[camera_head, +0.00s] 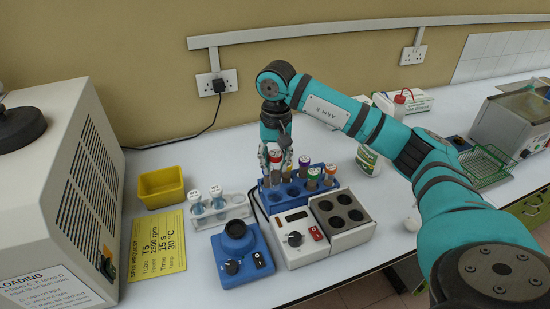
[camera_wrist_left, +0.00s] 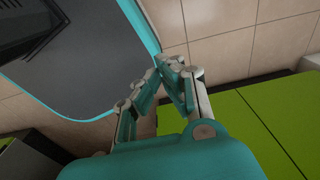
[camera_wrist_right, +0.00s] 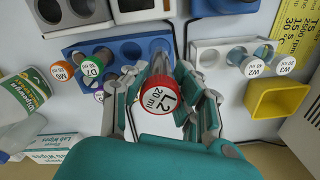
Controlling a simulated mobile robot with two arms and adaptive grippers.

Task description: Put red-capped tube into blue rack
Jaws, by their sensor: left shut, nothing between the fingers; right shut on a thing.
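The red-capped tube (camera_wrist_right: 160,95), marked L2 20 ml, is held in my right gripper (camera_wrist_right: 163,108). In the head view the tube (camera_head: 275,168) stands roughly upright at the left part of the blue rack (camera_head: 264,200). The blue rack also shows in the right wrist view (camera_wrist_right: 110,45), below the tube. I cannot tell whether the tube's lower end is inside a hole or just above it. Other capped tubes stand in the rack's right part, including one with a green cap (camera_wrist_right: 90,66). My left gripper (camera_wrist_left: 170,65) is shut and empty, away from the bench top.
A white rack (camera_head: 236,208) with two white-capped tubes and a yellow bin (camera_head: 161,186) stand left of the blue rack. A blue mixer (camera_head: 240,256) and a heating block (camera_head: 340,218) stand in front. A white bottle (camera_head: 368,160) stands to the right.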

